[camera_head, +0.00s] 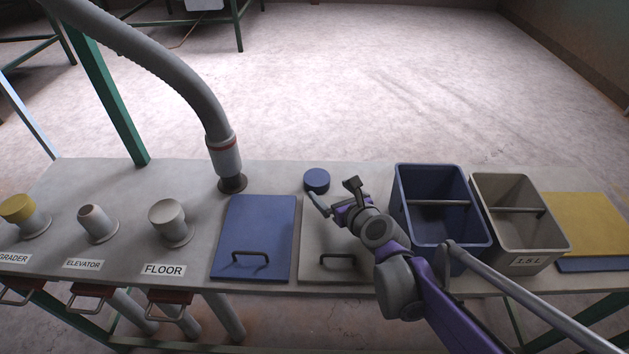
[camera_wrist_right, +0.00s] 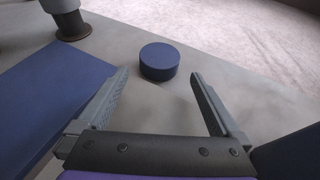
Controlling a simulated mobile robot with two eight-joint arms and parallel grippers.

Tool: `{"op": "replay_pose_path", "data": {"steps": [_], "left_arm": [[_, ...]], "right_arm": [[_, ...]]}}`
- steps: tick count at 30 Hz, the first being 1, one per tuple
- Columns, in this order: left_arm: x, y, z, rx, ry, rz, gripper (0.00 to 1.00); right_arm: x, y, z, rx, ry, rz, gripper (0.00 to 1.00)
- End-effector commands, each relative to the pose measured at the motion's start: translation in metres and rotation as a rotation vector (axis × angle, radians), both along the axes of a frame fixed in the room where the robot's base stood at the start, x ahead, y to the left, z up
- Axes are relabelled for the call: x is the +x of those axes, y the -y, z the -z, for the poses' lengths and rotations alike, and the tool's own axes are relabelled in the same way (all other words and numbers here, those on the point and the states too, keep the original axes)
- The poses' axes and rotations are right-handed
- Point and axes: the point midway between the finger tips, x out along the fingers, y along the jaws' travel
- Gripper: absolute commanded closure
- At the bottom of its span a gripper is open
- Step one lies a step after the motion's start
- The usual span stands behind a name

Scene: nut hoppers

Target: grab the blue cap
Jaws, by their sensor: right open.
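The blue cap (camera_head: 317,180) is a short round disc on the grey table, near its far edge, behind the blue and grey hatch lids. In the right wrist view the cap (camera_wrist_right: 160,61) sits just beyond the fingertips, centred between them and not touched. My right gripper (camera_head: 336,194) is open and empty, just in front of the cap; its spread fingers (camera_wrist_right: 158,78) show in the wrist view. My left gripper is not in view.
A blue lid (camera_head: 253,225) lies left of the gripper and a grey lid (camera_head: 318,262) is under it. A blue bin (camera_head: 438,241) and a beige bin (camera_head: 500,246) stand to the right. A grey hose (camera_head: 210,110) meets the table left of the cap.

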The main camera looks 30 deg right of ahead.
Motion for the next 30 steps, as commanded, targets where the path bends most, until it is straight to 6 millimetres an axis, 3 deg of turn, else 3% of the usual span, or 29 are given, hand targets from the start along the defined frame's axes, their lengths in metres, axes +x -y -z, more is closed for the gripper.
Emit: {"op": "replay_pose_path", "data": {"steps": [6,13,21,30], "left_arm": [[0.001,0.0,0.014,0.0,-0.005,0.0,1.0],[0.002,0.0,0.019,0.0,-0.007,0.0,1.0],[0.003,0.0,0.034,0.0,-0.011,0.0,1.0],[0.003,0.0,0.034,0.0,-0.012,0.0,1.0]], "right_arm": [[0.034,0.002,0.015,-0.001,-0.002,-0.004,0.0],[0.05,0.004,0.021,-0.002,-0.002,-0.004,0.0],[0.086,0.008,0.035,-0.004,-0.003,-0.006,0.0],[0.092,0.009,0.036,-0.004,-0.002,-0.005,0.0]]}}
